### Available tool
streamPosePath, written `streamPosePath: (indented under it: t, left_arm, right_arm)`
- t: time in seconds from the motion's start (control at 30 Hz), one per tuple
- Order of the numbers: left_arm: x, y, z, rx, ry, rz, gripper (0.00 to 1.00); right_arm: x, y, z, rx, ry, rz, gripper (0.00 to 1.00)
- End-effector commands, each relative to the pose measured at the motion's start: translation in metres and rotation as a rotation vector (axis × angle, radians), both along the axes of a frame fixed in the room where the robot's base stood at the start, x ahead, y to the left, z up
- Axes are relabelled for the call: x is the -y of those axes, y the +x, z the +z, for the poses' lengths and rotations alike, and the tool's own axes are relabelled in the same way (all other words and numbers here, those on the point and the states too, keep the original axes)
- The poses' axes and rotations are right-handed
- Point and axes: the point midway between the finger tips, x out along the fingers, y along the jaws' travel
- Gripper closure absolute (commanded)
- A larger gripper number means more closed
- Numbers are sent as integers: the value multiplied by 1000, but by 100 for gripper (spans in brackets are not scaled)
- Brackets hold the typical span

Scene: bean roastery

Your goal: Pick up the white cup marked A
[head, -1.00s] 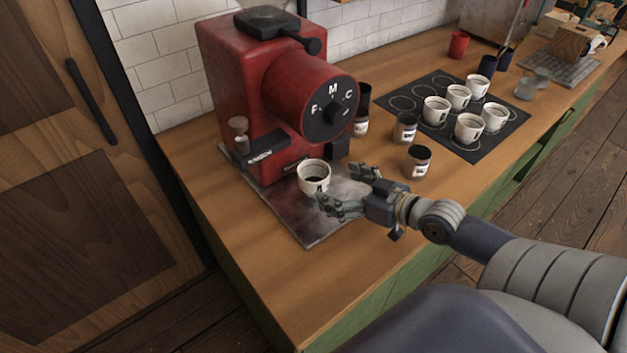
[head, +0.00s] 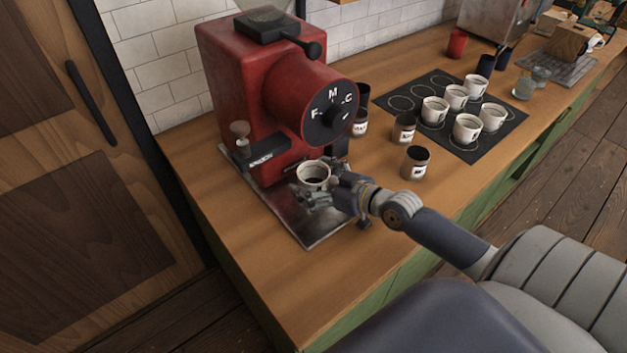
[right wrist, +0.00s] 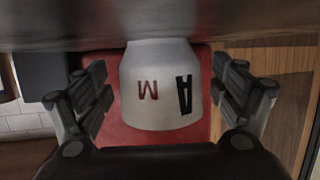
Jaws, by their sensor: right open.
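The white cup (head: 313,171) stands upright on the metal tray of the red grinder, with dark contents inside. In the right wrist view the cup (right wrist: 160,85) shows a black A and a dark red M on its side, upside down in that picture. My right gripper (head: 315,190) is open around the cup, one finger on each side. In the right wrist view the gripper's fingers (right wrist: 165,95) show a gap on both sides of the cup, so they do not grip it. My left gripper is not in view.
The red grinder (head: 240,90) stands right behind the cup on its metal tray (head: 310,237). Labelled dark-topped canisters (head: 415,163) stand to the right. Several white cups (head: 467,128) stand on a black mat (head: 480,154). The counter's front left is clear.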

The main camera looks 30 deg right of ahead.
Motion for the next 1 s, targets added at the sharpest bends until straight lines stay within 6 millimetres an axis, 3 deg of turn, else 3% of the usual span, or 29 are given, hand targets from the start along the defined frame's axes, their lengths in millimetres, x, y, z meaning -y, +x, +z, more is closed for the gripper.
streamPosePath:
  t: [0.2, 0.4, 0.47, 0.53, 0.57, 0.8, 1.0]
  left_arm:
    - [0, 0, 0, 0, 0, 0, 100]
    - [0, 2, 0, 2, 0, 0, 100]
    - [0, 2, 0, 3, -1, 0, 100]
    - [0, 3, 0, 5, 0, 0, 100]
    - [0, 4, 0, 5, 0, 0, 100]
    - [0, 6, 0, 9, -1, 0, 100]
    - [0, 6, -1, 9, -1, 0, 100]
  right_arm:
    - [0, 0, -1, -1, 0, 0, 12]
    - [0, 0, 0, 0, 0, 0, 57]
    - [0, 0, 0, -1, 0, 0, 67]
    - [0, 0, 0, 2, 1, 0, 67]
    - [0, 0, 0, 2, 1, 0, 71]
    - [0, 0, 2, 2, 0, 0, 71]
    - [-1, 1, 16, 4, 0, 1, 72]
